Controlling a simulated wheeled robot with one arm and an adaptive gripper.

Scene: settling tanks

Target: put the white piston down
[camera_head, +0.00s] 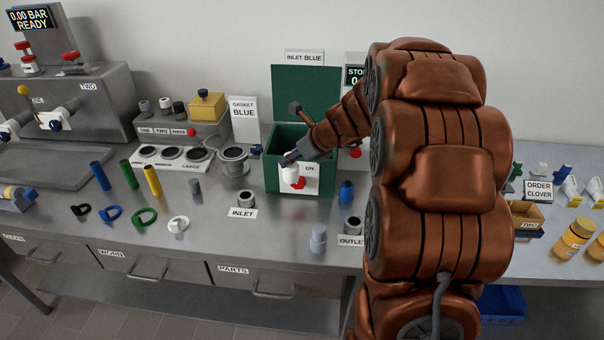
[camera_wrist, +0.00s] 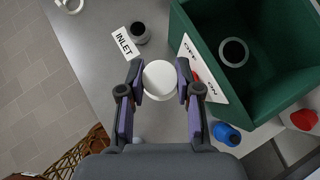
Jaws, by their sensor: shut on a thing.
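The white piston (camera_wrist: 159,76) is between the two finger pads of my gripper (camera_wrist: 159,88), its round top facing the wrist camera. In the head view the white piston (camera_head: 290,174) hangs from my gripper (camera_head: 291,160) in front of the green box's white ON panel, beside a red switch (camera_head: 299,184). It appears held above the bench; its underside is hidden in the wrist view. The green box (camera_head: 285,181) has its lid up, and a grey round socket (camera_wrist: 233,52) shows inside it in the wrist view.
The INLET cup (camera_head: 246,199) stands left of the piston, and the OUTLET cup (camera_head: 352,225) at the right. A pale cylinder (camera_head: 318,240) and blue bottle (camera_head: 346,192) stand nearby. A white ring (camera_head: 178,224) lies left. Bare bench (camera_head: 275,235) lies in front of the box.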

